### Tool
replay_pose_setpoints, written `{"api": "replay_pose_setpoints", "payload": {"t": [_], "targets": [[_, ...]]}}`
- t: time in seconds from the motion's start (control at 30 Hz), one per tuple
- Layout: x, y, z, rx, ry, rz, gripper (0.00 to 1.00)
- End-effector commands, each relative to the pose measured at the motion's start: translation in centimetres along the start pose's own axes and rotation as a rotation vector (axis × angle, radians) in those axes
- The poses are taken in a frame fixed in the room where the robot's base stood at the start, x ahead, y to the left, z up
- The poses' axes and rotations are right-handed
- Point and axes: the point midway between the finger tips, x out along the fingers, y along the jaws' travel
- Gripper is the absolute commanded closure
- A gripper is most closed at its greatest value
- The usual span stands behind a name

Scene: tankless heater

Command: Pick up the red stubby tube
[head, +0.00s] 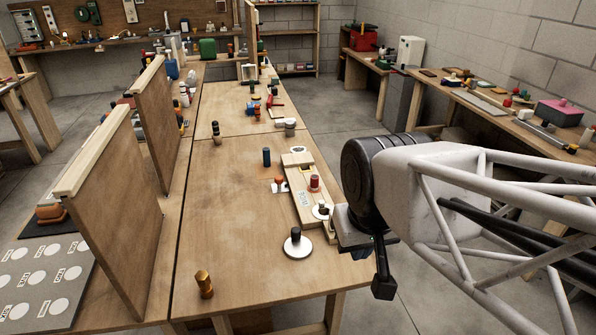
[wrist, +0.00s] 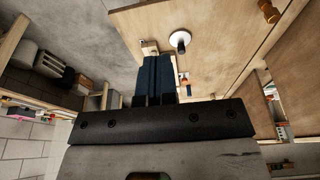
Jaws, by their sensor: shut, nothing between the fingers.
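The red stubby tube (head: 315,183) stands upright on the long pale wooden board (head: 303,205) at the right side of the bench in the head view. I cannot make it out clearly in the wrist view. My gripper (head: 383,285) hangs off the bench's right edge, nearer the camera than the tube and to its right, well apart from it. In the wrist view my gripper's dark fingers (wrist: 157,62) are together, with nothing seen between them.
A dark-knobbed metal disc (head: 297,248) stands in front of the board. Upright wooden panels (head: 108,190) line the left. The bench's middle is bare.

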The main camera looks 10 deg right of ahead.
Motion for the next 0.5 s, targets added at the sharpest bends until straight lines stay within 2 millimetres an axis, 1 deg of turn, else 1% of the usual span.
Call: {"api": "replay_pose_setpoints", "payload": {"t": [0.37,0.47,0.5], "targets": [[0.0,0.0,0.0,0.0,0.0,0.0,1.0],[0.0,0.0,0.0,0.0,0.0,0.0,0.86],[0.0,0.0,0.0,0.0,0.0,0.0,0.8]]}}
